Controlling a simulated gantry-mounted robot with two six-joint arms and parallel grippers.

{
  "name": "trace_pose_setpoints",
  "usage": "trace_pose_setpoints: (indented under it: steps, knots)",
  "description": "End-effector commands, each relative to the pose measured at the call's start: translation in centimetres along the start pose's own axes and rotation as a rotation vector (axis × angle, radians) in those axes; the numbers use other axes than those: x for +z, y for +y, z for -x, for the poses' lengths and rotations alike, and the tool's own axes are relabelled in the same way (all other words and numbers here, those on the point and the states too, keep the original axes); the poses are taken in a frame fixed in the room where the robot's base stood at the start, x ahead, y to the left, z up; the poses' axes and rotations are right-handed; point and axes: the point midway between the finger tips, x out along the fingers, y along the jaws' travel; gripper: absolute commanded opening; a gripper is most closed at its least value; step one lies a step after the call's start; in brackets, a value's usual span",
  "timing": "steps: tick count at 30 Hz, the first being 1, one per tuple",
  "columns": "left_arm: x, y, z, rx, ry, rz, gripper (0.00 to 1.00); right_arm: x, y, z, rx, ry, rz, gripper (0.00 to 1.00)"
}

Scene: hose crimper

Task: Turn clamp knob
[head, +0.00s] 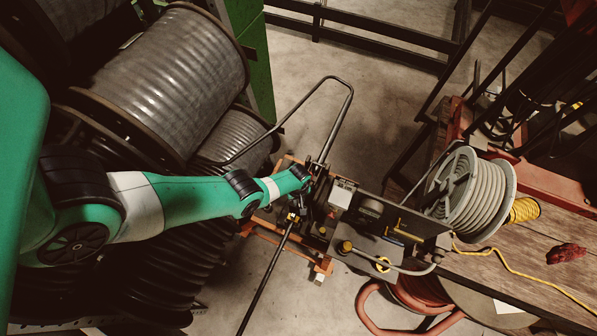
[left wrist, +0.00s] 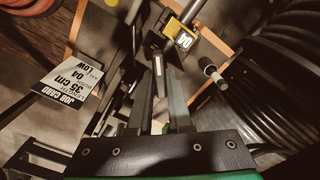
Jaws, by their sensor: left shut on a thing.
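My left gripper (head: 298,200) reaches in from the left over the crimper (head: 320,205) in the head view. In the left wrist view the two grey fingers (left wrist: 166,78) are close together at the clamp. They are shut on a dark part at their tips, which looks like the clamp knob (left wrist: 154,42); the fingers and shadow hide much of it. The knob's turn angle cannot be told. A yellow tag marked 04 (left wrist: 183,40) is just beyond the fingertips. My right gripper is not in view.
A job card (left wrist: 70,80) reading 35 cm, 04 and LOW stands left of the fingers. Hose drums (head: 170,75) crowd the left. A bent metal bar (head: 340,120) rises behind the crimper. A hose reel (head: 470,195) and wooden bench (head: 540,250) are at right.

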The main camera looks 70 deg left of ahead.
Motion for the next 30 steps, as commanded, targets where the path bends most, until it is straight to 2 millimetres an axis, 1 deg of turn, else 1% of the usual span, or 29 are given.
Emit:
trace_pose_setpoints:
  steps: [30]
  knots:
    - [0.00,-0.04,-0.10,0.000,0.001,-0.964,0.00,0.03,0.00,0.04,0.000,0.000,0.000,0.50]
